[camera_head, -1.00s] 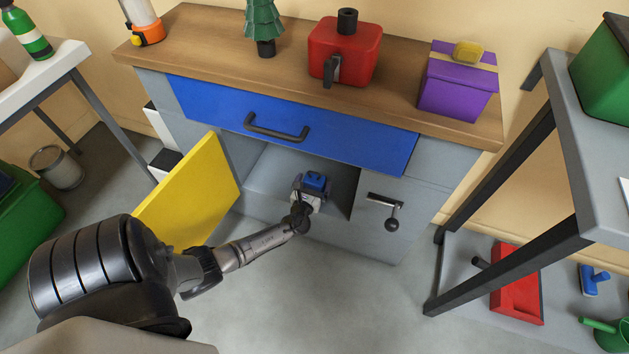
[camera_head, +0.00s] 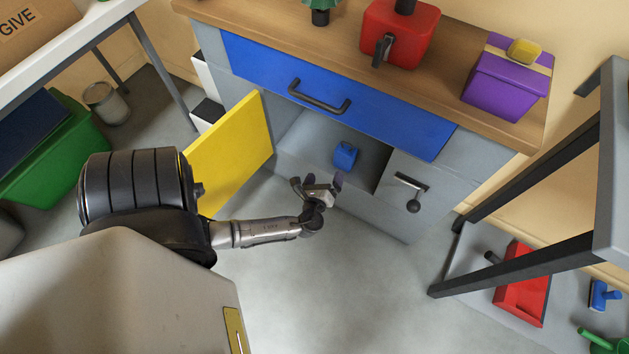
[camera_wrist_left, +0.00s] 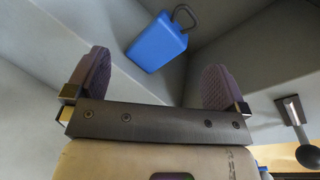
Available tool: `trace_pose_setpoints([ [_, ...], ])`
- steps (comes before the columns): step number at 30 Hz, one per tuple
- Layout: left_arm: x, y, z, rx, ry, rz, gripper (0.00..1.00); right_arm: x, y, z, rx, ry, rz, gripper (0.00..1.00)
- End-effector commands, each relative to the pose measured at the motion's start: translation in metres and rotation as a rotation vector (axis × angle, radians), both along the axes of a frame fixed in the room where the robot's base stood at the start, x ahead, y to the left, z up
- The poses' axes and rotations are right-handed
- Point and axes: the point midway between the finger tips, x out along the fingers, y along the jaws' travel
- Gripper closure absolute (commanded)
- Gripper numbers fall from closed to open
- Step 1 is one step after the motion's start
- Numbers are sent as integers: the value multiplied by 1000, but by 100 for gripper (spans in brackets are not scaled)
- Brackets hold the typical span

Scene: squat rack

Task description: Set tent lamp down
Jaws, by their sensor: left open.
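The tent lamp appears to be the small blue block-shaped object (camera_head: 345,156) inside the open lower compartment of the cabinet. In the left wrist view the blue lamp (camera_wrist_left: 157,43) shows a dark wire loop handle and stands apart from the fingers. My left gripper (camera_head: 316,184) is open and empty, in front of the compartment opening. In the left wrist view its two purple-grey finger pads (camera_wrist_left: 156,80) are spread wide, with the lamp beyond them. My right gripper is not in view.
The yellow door (camera_head: 232,152) hangs open left of the compartment. A blue drawer (camera_head: 335,92) is shut above it. A grey door with a dark handle (camera_head: 412,190) is at the right. A grey table frame (camera_head: 530,260) stands further right. The floor in front is clear.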

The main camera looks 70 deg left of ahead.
Motion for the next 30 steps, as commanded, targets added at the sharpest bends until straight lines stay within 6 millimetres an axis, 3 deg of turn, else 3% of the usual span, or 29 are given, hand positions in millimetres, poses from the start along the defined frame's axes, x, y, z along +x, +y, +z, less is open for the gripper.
trace_pose_setpoints([
  [7,-47,-60,26,-774,-379,398,0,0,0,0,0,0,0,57],
  [15,-90,-158,65,-1449,-452,763,0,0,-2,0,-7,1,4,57],
  [21,-110,-204,96,-1698,-389,902,0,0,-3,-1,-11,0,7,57],
  [30,-118,-219,108,-1778,-354,950,0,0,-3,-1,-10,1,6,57],
])
